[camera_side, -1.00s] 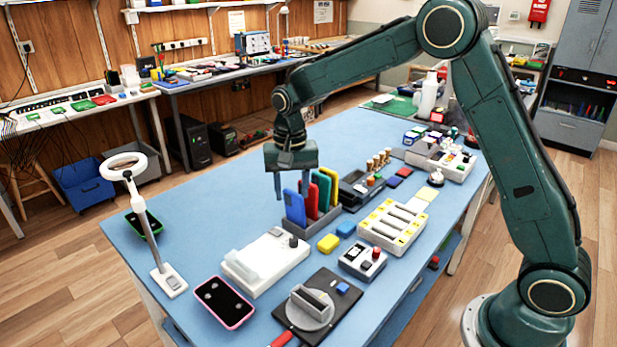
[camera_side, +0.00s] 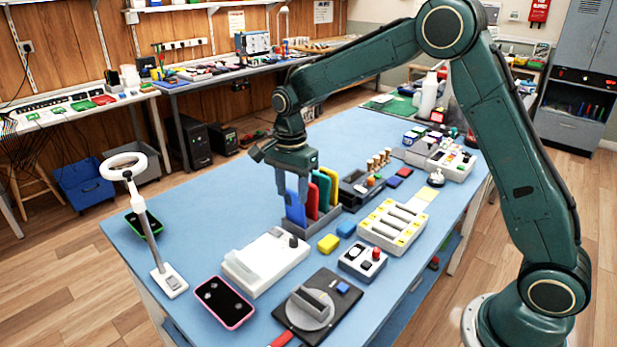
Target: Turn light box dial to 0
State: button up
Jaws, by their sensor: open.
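The light box, which I take to be the flat white box (camera_side: 262,266), lies near the middle front of the table. Its dark dial (camera_side: 293,242) stands at the far right corner; its setting is too small to read. My gripper (camera_side: 291,198) is open and points down, above and behind the dial. It overlaps the blue phone in the rack in this view; I cannot tell if they touch. Nothing shows between the fingers.
A grey rack (camera_side: 318,220) holds upright blue, red, green and yellow phones right beside the dial. A ring lamp (camera_side: 150,235) and a pink-edged phone (camera_side: 223,303) are to the left. A small box with a red button (camera_side: 376,254) is to the right.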

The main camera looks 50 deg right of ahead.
aim_at(293, 239)
notch_tip(293, 239, down, 14)
jog(key=shift+r, duration=0.15)
dwell(0.7)
grip_shut()
